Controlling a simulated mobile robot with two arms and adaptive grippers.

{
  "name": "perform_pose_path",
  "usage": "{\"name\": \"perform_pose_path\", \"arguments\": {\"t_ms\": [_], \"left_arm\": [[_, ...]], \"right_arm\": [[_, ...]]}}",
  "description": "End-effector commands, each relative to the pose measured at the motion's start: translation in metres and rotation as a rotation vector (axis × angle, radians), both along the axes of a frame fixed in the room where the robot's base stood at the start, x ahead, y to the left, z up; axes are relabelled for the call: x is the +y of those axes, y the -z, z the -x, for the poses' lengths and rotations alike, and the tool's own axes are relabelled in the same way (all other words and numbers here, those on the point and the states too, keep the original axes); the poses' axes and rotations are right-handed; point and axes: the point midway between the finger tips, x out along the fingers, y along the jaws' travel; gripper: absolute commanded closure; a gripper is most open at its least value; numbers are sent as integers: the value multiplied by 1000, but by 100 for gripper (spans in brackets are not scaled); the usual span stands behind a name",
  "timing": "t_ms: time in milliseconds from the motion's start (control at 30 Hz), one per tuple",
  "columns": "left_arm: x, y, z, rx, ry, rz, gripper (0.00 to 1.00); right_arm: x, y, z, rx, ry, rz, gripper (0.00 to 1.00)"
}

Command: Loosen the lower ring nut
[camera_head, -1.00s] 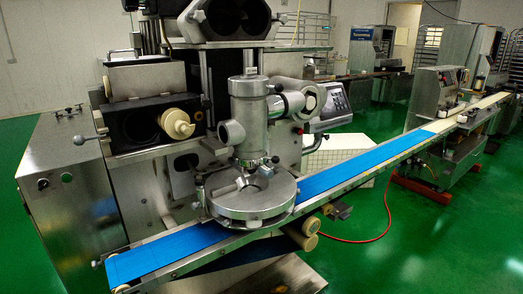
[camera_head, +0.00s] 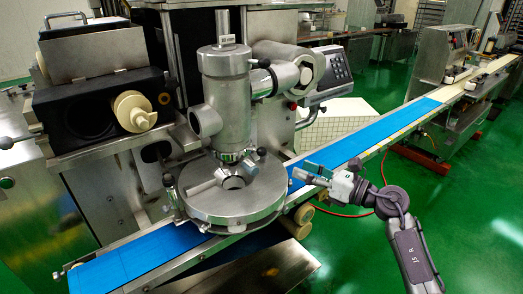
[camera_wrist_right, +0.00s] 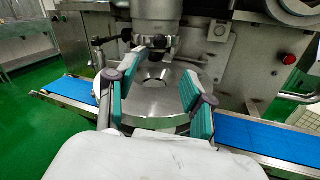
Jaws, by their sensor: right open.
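The lower ring nut (camera_head: 238,155) is a metal ring with small lugs at the bottom end of the upright steel cylinder (camera_head: 225,95), just above the round steel disc housing (camera_head: 232,200). In the right wrist view the ring nut (camera_wrist_right: 152,42) is at the top middle, partly in shadow. My right gripper (camera_head: 307,172) is to the right of the disc, over the blue belt, apart from the nut. It also shows in the right wrist view (camera_wrist_right: 158,82), with its teal-padded fingers spread and empty, facing the cylinder and disc. My left gripper is not in view.
The blue conveyor belt (camera_head: 365,140) runs diagonally under the disc, with metal side rails. A control panel (camera_head: 326,76) stands behind on the right, and a black box with a cream knob (camera_head: 132,110) on the left. Green floor is open at the right.

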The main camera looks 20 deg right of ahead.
Motion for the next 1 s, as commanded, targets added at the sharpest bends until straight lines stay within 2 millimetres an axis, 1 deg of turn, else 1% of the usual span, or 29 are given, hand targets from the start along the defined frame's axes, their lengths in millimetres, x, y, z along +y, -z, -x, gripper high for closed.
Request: {"name": "perform_pose_path", "arguments": {"t_ms": [33, 167, 267, 600, 700, 833, 1000], "left_arm": [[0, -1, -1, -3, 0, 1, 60], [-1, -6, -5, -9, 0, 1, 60], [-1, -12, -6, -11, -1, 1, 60], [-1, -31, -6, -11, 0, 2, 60], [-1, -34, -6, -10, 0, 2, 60], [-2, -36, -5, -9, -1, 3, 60], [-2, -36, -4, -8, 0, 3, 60]], "right_arm": [[1, -6, 0, -18, -4, 37, 48], [8, -10, -8, -28, -4, 57, 48], [20, -11, -21, -26, -6, 52, 48], [64, -11, -78, -24, -4, 48, 48], [74, -10, -90, -24, -4, 48, 48], [82, -8, -101, -24, -3, 50, 48], [86, -7, -106, -23, -4, 52, 48]]}}
